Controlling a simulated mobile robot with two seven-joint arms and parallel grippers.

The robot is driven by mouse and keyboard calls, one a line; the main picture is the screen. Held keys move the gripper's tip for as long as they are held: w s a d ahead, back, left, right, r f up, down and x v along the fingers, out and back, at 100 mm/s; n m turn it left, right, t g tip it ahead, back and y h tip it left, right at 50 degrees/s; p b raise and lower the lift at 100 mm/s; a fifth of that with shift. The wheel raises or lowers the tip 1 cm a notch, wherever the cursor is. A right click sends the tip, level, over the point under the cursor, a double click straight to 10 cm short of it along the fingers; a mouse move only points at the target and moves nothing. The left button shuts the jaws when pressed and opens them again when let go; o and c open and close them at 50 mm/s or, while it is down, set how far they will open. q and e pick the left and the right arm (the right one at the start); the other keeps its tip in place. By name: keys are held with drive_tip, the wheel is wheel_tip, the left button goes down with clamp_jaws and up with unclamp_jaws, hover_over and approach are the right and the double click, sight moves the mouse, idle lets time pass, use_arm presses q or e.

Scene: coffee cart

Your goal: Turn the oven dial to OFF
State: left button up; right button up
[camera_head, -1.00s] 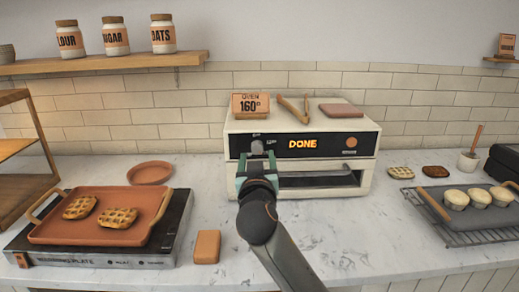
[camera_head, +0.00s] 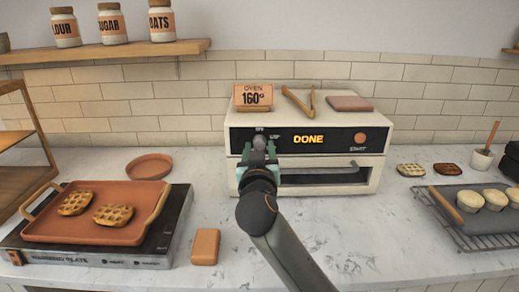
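The white oven (camera_head: 372,172) stands at the back centre of the counter, with a black front panel whose display reads DONE (camera_head: 308,139). The grey dial (camera_head: 259,136) is on the left of that panel, below small labels that are too small to read fully. My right gripper (camera_head: 258,153) is in front of the oven, its green fingers up at the dial. The fingers partly hide the dial, and I cannot tell whether they are closed on it. My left gripper is not in view.
A terracotta tray (camera_head: 150,187) with two waffles sits on the warming plate (camera_head: 95,256) at left. An orange block (camera_head: 205,247) lies near the arm. Tongs (camera_head: 300,103) and a sign (camera_head: 253,97) are on the oven. A cooling rack (camera_head: 480,240) is at right.

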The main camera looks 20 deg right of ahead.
clamp_jaws()
idle(0.4)
